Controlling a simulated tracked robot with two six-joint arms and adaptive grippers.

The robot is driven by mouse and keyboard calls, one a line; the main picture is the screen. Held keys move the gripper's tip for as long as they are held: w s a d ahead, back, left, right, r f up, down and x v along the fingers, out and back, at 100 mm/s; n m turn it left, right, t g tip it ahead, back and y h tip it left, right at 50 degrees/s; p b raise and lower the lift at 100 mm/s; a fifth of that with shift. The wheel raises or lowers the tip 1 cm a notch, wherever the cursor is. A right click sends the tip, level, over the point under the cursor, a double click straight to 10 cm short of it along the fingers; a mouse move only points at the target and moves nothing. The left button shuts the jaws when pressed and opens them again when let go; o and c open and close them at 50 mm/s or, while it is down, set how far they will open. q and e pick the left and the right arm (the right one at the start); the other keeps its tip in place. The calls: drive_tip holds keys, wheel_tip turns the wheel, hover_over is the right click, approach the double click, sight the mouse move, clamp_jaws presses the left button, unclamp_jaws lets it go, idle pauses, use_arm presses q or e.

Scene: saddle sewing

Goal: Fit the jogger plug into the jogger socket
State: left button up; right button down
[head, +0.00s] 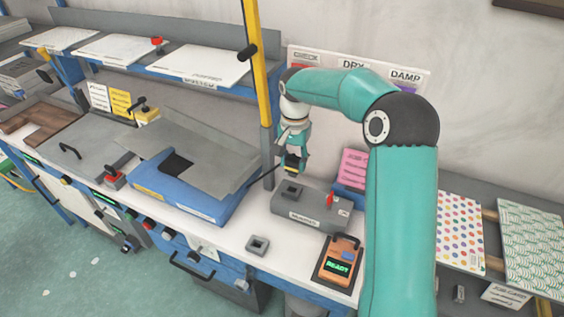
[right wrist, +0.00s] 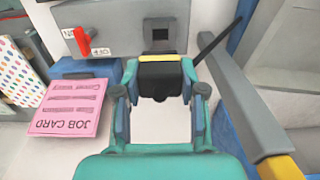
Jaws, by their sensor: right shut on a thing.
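The jogger plug (head: 293,167) is a black block with a yellow band. My right gripper (head: 292,157) is shut on it and holds it above the grey box. In the right wrist view the plug (right wrist: 160,78) sits between both fingers of the gripper (right wrist: 160,68). The jogger socket (head: 291,189) is a raised grey square with a dark opening on top of the box. The socket also shows in the right wrist view (right wrist: 160,36), just beyond the plug. A small gap shows between plug and socket in the head view. My left gripper is not in view.
A black cable (right wrist: 218,40) runs from near the plug. The grey box has a red switch (head: 330,199). A loose grey square piece (head: 257,245) and an orange "READY" device (head: 338,260) are in front. The blue jogger (head: 190,200) is left; a pink job card (head: 353,168) is right.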

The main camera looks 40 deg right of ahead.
sight(293, 155)
drive_tip(key=shift+f+b, duration=1.9)
drive_tip(key=shift+f, duration=0.65)
drive_tip(key=shift+s+f+b, duration=0.1)
drive_tip(key=shift+f+b, duration=0.9)
drive_tip(key=shift+f, duration=0.4)
drive_tip(key=c, duration=0.6)
unclamp_jaws()
drive_tip(key=shift+r, duration=0.1)
wheel_tip(293, 155, up, 12)
drive_tip(key=shift+f, duration=0.1)
idle(0.3)
